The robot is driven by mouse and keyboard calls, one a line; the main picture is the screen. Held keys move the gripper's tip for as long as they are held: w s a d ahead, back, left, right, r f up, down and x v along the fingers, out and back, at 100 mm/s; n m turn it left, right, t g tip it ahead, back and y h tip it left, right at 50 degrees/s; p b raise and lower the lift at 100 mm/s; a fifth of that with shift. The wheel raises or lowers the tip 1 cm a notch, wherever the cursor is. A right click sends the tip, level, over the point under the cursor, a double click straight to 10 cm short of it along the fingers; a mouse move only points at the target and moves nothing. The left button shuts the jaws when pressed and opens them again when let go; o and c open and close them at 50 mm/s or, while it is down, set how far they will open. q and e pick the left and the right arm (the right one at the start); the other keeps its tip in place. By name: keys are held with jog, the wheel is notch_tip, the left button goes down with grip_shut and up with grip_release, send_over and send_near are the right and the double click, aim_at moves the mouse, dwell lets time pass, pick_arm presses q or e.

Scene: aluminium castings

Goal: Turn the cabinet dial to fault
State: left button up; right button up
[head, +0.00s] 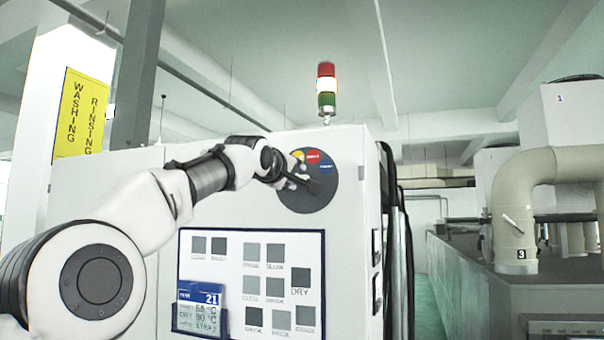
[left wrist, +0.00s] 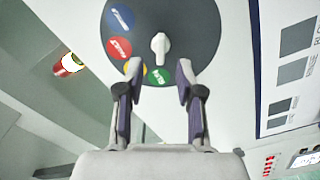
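The cabinet dial is a dark round plate (head: 308,201) on the upper front of the white cabinet; it also shows in the left wrist view (left wrist: 195,28). A white knob (left wrist: 160,48) stands at its centre, lengthwise up and down in that view, its lower end near a green mark (left wrist: 158,76). Red (left wrist: 119,48), blue (left wrist: 121,18) and yellow marks lie around the left side; their lettering is too small to read surely. My left gripper (left wrist: 154,82) is open before the plate, its fingertips apart and short of the knob, with nothing between them. My right gripper is not in view.
Below the dial is a panel of grey squares (head: 253,250) with a blue calendar-like display (head: 200,300). A red, white and green signal light (head: 326,90) stands above the cabinet. Dark hoses (head: 396,230) run down its right side. An open aisle (head: 428,300) lies beyond.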

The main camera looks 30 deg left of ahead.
aim_at(301, 177)
pick_arm(q)
jog(key=p+x, duration=0.3)
jog(key=x, duration=0.2)
jog(key=shift+w, duration=0.2)
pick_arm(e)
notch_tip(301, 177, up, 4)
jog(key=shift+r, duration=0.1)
pick_arm(q)
grip_shut()
